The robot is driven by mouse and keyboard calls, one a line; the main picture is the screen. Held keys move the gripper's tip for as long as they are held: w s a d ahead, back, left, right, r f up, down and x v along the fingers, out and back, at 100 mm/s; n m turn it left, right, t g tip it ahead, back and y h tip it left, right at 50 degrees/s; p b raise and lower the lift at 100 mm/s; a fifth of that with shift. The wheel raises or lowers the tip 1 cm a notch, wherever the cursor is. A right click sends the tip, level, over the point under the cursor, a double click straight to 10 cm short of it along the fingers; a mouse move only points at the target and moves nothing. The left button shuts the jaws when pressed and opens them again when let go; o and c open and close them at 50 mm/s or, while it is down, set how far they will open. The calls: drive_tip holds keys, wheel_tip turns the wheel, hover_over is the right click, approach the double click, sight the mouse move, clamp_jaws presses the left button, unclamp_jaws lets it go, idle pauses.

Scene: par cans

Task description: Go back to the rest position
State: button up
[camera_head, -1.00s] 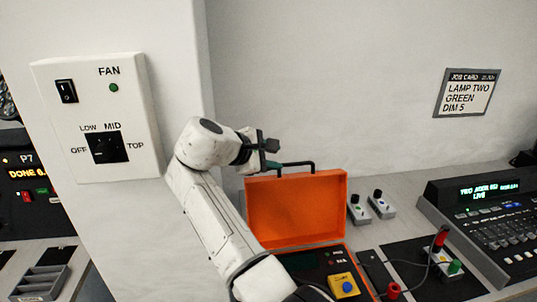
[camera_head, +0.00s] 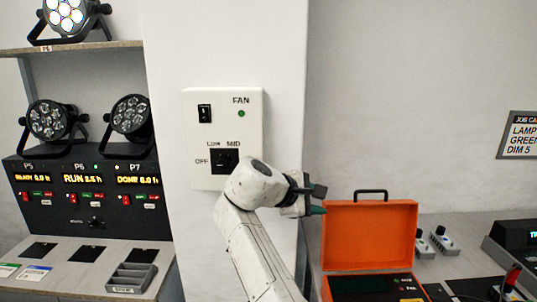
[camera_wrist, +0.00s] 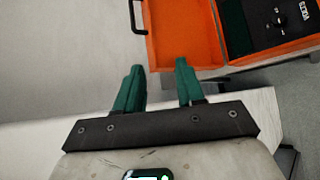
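My gripper (camera_head: 317,200) is held up in the air at the end of my bent arm. In the head view it shows just left of the raised lid of the orange case (camera_head: 370,236). In the wrist view its two green fingers (camera_wrist: 158,84) are apart with nothing between them. The orange case (camera_wrist: 183,30) also shows beyond the fingers in that view, apart from them. The case stands open on the counter, its black handle (camera_head: 370,192) on top of the lid.
A white fan panel (camera_head: 222,180) is on the pillar behind my arm. At left are stage lamps (camera_head: 48,120) and a timer console (camera_head: 85,215) with a grey tray (camera_head: 132,278). Small switch boxes (camera_head: 443,244) and a mixing desk (camera_head: 515,240) are at right.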

drive_tip(key=s+d+f+m+g+y, duration=0.15)
drive_tip(key=s+d+f, duration=0.25)
drive_tip(key=s+f, duration=0.45)
drive_tip(key=s+d+f+m+g+y, duration=0.1)
drive_tip(key=s+d+f+m+y, duration=0.25)
drive_tip(key=f, duration=0.75)
drive_tip(key=s+d+f+m+g, duration=0.2)
drive_tip(key=s+d+f, duration=0.3)
drive_tip(key=s+f, duration=0.45)
drive_tip(key=s+d+f+m+y, duration=0.1)
drive_tip(key=s+m, duration=0.1)
drive_tip(key=s, duration=0.7)
drive_tip(key=s+d+f+m+g+y, duration=0.1)
drive_tip(key=s+f+m+y, duration=0.1)
drive_tip(key=s, duration=0.8)
drive_tip(key=s+d+f+m+y, duration=0.1)
drive_tip(key=s+d+f+m, duration=0.1)
drive_tip(key=s, duration=0.8)
drive_tip(key=shift+s+f+m+y, duration=0.2)
drive_tip(key=shift+m+y, duration=0.1)
drive_tip(key=shift+m, duration=0.5)
drive_tip(key=shift+o, duration=0.3)
drive_tip(key=shift+g, duration=0.25)
